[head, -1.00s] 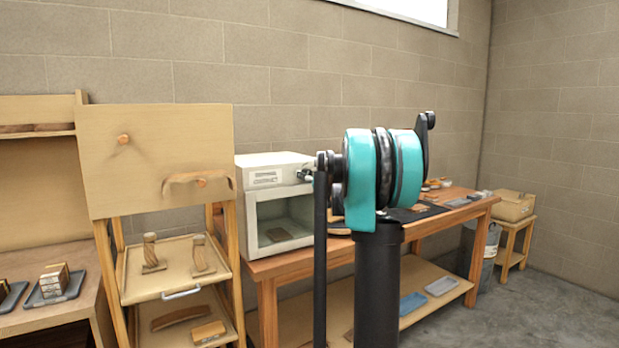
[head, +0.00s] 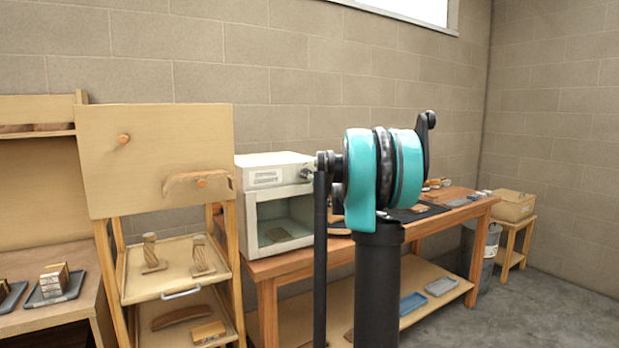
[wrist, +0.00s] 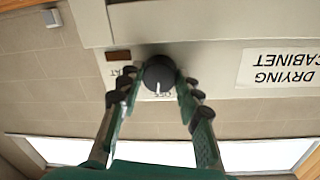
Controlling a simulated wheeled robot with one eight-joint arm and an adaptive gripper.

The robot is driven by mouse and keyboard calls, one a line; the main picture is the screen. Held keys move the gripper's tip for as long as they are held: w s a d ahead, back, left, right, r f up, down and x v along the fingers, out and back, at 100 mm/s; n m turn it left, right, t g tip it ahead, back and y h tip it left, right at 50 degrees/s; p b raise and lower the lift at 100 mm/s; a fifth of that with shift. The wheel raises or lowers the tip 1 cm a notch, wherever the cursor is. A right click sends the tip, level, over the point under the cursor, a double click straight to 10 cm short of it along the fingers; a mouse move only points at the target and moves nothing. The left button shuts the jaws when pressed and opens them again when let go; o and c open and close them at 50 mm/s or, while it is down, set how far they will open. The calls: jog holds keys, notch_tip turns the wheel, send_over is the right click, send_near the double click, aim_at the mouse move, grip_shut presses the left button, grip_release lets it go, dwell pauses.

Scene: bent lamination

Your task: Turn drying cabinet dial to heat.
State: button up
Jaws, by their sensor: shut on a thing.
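The white drying cabinet (head: 249,208) stands on the wooden bench, with a clear front window. In the wrist view its front (wrist: 215,66) and "DRYING CABINET" label (wrist: 284,69) appear upside down. The round black dial (wrist: 159,74) has a white pointer line, which points toward a partly covered label that seems to read "OFF". Another label ending in "AT" (wrist: 126,71) is partly hidden by a finger. My gripper (wrist: 158,82) is shut on the dial, with one finger on each side. In the head view the dial is hard to make out beside my arm.
A small brown rectangle (wrist: 118,56) is on the panel near the dial. The bench (head: 268,266) extends right, with small items on top and trays on its lower shelf. A wooden rack (head: 107,262) stands close to the cabinet's left. My arm hides part of the bench.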

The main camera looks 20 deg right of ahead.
jog(key=shift+d+r+m+g+y, duration=0.1)
jog(key=shift+m+g+y, duration=0.15)
jog(key=shift+m, duration=3.6)
jog(key=shift+m+g+y, duration=0.15)
jog(key=shift+m+y, duration=0.1)
jog(key=shift+m, duration=3.6)
jog(key=o, duration=1.2)
jog(key=shift+c, duration=0.2)
jog(key=v, duration=0.8)
